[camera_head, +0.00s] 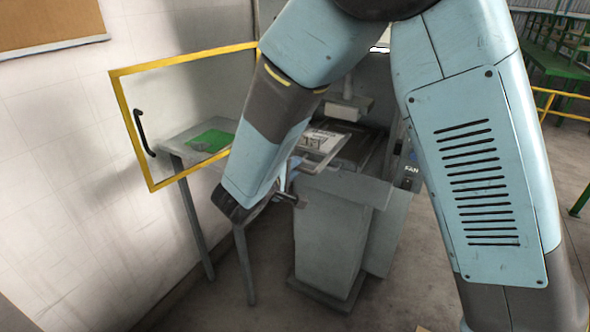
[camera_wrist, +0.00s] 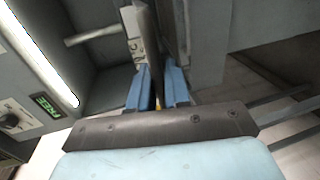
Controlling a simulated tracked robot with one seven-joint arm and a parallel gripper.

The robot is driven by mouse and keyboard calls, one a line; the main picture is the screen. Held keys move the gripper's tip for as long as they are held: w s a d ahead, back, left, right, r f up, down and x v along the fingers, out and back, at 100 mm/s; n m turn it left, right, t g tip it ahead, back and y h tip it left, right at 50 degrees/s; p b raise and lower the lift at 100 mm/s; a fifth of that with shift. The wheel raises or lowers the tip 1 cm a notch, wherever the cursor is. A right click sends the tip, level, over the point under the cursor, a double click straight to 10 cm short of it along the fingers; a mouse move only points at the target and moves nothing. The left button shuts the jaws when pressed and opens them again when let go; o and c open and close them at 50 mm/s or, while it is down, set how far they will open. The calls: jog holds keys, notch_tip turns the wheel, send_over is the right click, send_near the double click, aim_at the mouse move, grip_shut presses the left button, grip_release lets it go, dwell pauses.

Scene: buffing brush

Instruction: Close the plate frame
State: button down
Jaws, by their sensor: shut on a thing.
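The plate frame (camera_head: 326,147), a pale panel with dark printing, stands tilted up over the grey machine (camera_head: 330,228) in the head view. Its edge shows as a thin grey bar (camera_wrist: 150,30) in the wrist view, with a printed pale strip along its left side. My gripper (camera_wrist: 159,76) has its two blue fingers on either side of this bar and is shut on it. In the head view my gripper (camera_head: 288,182) is at the near left side of the frame, partly hidden by my forearm. The frame's hinge is hidden.
A yellow-edged clear panel with a black handle (camera_head: 143,131) stands to the left. Behind it is a grey table (camera_head: 176,141) with a green item (camera_head: 209,140).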

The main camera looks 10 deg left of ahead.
jog(key=shift+s+f, duration=0.1)
jog(key=shift+f, duration=0.05)
jog(key=c, duration=1.3)
grip_release()
jog(key=shift+c, duration=0.2)
jog(key=v, duration=1.3)
jog(key=shift+s+a, duration=0.2)
jog(key=shift+s, duration=0.15)
jog(key=shift+c, duration=0.4)
